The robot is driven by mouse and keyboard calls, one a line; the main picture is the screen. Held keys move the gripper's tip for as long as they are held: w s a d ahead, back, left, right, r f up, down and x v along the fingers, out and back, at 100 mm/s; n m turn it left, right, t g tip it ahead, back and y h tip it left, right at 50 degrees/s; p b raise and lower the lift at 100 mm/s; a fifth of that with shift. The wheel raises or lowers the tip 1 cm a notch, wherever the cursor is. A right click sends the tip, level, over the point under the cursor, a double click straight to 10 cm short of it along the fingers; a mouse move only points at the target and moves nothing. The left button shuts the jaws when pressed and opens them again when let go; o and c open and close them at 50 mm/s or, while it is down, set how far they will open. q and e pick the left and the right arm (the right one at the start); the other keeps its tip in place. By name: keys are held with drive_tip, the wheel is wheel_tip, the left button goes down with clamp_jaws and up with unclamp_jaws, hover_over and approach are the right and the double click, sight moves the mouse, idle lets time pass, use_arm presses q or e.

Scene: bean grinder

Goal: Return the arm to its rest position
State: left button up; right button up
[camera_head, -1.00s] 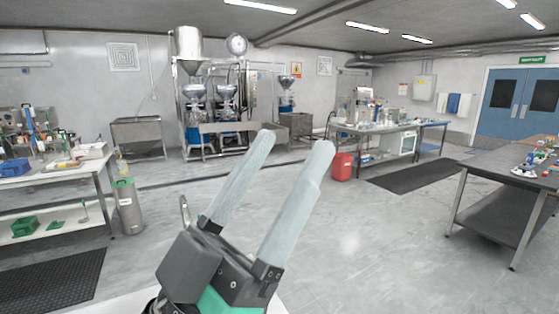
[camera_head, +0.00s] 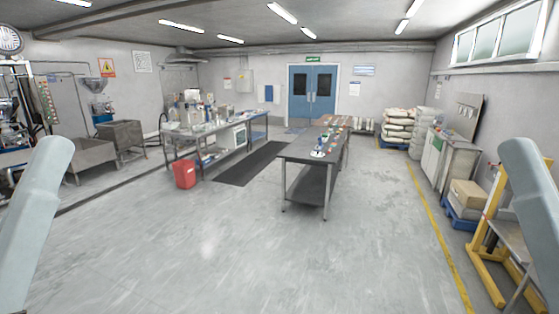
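Nothing is seen held.
A dark table (camera_head: 300,150) with small items stands mid-room. A workbench (camera_head: 215,128) and red bin (camera_head: 184,174) stand left of it. A yellow frame (camera_head: 484,258) and carton (camera_head: 466,193) are at the right. The foreground floor (camera_head: 255,260) is clear.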

use_arm(q)
wheel_tip(320, 180, up, 18)
drive_tip(key=p, duration=1.4)
use_arm(e)
wheel_tip(320, 180, up, 18)
use_arm(q)
drive_tip(key=shift+f, duration=0.1)
use_arm(e)
drive_tip(key=shift+f, duration=0.1)
